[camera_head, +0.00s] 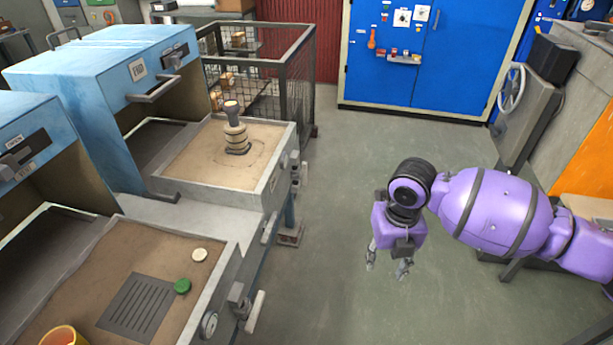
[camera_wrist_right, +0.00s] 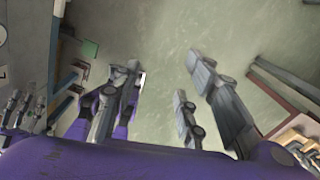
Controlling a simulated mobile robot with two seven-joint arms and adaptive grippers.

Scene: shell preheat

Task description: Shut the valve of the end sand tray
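Two sand trays on blue-hooded stations stand at the left in the head view. The far tray (camera_head: 187,190) holds brown sand with a ringed stack of parts (camera_head: 236,130) upright on it. A small grey valve fitting (camera_head: 296,168) shows on its right side; I cannot tell how its handle is set. The near tray (camera_head: 222,262) has a similar fitting (camera_head: 240,298) on its front side. My right gripper (camera_head: 388,266) points down over open floor, right of the trays and apart from them. Its fingers are spread and empty, also in the right wrist view (camera_wrist_right: 160,92). My left gripper is out of view.
On the near tray lie a dark grate (camera_head: 138,306), a green knob (camera_head: 182,286) and a pale disc (camera_head: 199,255). A wire cage (camera_head: 288,85) stands behind the far tray. A blue cabinet (camera_head: 455,60) and a handwheel (camera_head: 511,88) are beyond. Grey floor between is clear.

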